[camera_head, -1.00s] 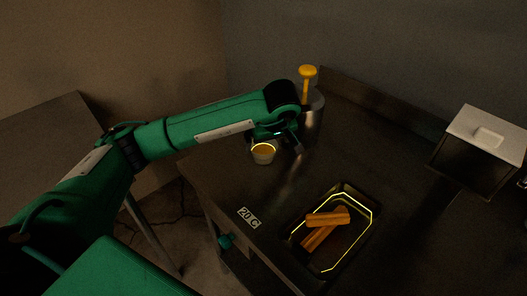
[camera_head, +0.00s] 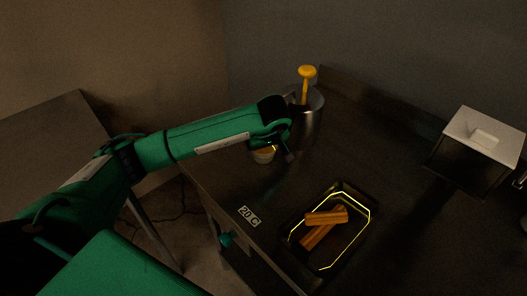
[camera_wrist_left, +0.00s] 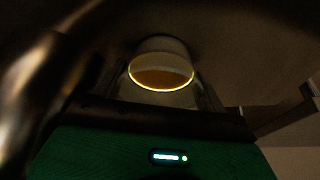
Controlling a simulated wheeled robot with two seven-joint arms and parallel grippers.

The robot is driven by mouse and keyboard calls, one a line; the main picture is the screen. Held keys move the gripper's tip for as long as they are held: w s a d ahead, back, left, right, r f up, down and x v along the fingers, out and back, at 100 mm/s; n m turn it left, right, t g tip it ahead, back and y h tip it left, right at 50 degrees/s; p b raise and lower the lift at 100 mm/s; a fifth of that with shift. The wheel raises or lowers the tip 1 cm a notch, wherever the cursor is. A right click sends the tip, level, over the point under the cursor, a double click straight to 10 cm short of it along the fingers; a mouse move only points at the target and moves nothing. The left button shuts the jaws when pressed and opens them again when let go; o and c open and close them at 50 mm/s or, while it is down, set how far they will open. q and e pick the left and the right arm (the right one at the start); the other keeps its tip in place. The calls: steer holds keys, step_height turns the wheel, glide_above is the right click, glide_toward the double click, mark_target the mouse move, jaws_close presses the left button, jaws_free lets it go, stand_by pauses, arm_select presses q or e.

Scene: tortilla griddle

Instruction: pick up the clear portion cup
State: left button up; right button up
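The clear portion cup (camera_head: 264,156) stands near the left edge of the dark counter, partly covered by my left gripper. In the left wrist view the cup (camera_wrist_left: 160,66) shows a bright rim and an orange-brown content. My left gripper (camera_head: 277,154) is at the cup, with a finger hanging on its right side. In the left wrist view the dark fingers lie on either side of the cup and look apart, with narrow gaps to it. The lower finger contact is too dark to see clearly. My right gripper is not in view.
A metal pot (camera_head: 313,118) with a yellow-handled utensil (camera_head: 306,80) stands close behind the gripper. A dark tray (camera_head: 364,229) with a yellow outline holds orange-brown sticks (camera_head: 324,225). A white-topped box (camera_head: 487,132) stands at right.

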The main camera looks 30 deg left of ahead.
arm_select(q)
steer(key=shift+c, duration=1.3)
